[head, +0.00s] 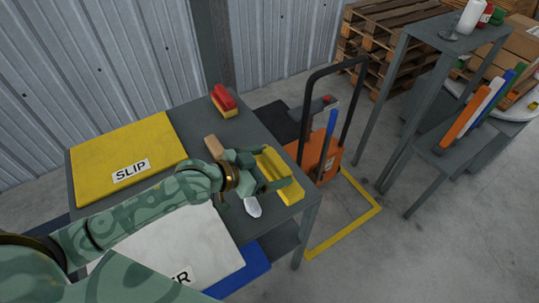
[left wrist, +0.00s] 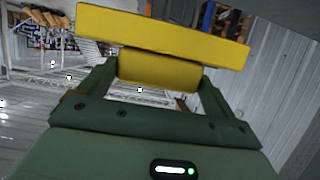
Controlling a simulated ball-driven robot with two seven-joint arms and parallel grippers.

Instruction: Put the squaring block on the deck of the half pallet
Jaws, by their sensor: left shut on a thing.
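My left gripper (head: 245,172) is shut on the squaring block (head: 275,166), a yellow piece with a flat plate and a rounded grip. In the left wrist view, the fingers (left wrist: 155,85) close on the block's rounded grip (left wrist: 158,70), and its long yellow plate (left wrist: 165,35) lies across the view beyond them. The gripper is over the right edge of the grey table; I cannot tell whether the block touches the tabletop. My right gripper is out of view. Wooden pallets (head: 385,40) are stacked at the back; I cannot make out which is the half pallet.
An orange pallet truck (head: 318,155) stands right of the table. Grey stands (head: 400,95) are further right.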

